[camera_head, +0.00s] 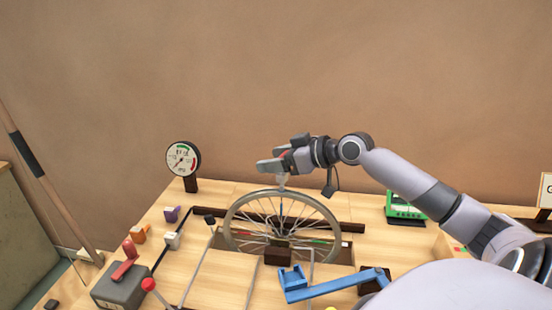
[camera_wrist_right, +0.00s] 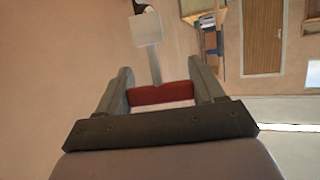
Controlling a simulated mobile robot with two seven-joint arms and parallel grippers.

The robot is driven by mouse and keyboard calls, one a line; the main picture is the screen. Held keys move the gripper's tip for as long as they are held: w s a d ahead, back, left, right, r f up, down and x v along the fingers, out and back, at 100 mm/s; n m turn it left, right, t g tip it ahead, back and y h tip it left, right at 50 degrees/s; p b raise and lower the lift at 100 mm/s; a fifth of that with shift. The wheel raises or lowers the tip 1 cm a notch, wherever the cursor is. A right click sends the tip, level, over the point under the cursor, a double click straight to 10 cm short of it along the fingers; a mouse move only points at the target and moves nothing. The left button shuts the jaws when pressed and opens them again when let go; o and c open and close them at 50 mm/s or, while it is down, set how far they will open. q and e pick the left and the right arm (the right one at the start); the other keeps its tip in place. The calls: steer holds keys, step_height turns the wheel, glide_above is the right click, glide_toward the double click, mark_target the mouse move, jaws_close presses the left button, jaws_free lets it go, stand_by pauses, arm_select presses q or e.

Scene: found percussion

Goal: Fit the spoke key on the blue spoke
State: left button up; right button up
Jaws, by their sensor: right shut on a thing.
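My right gripper (camera_head: 273,163) is above the top of a spoked wheel (camera_head: 230,222) standing upright in the bench. It is shut on the spoke key, whose red handle (camera_wrist_right: 162,93) lies across between the two fingers in the right wrist view. A grey stem leads from it to a pale block (camera_wrist_right: 146,30). In the head view the key's pale lower part (camera_head: 281,181) points down close to the wheel's top rim; I cannot tell whether it touches. The blue spoke (camera_head: 281,209) appears to run down from the top rim, below the key. My left gripper is not in view.
A round dial gauge (camera_head: 183,158) stands at the back left. A grey box with a red lever (camera_head: 122,268) is front left, a blue bracket (camera_head: 335,286) front right. A green device (camera_head: 403,207) sits right, below my right arm.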

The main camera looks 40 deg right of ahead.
steer(key=shift+f+b, duration=0.8)
steer(key=shift+f, duration=0.4)
steer(key=o, duration=1.1)
steer(key=shift+o, duration=0.2)
steer(key=shift+b+v, duration=0.4)
steer(key=shift+v, duration=3.2)
steer(key=shift+a, duration=0.1)
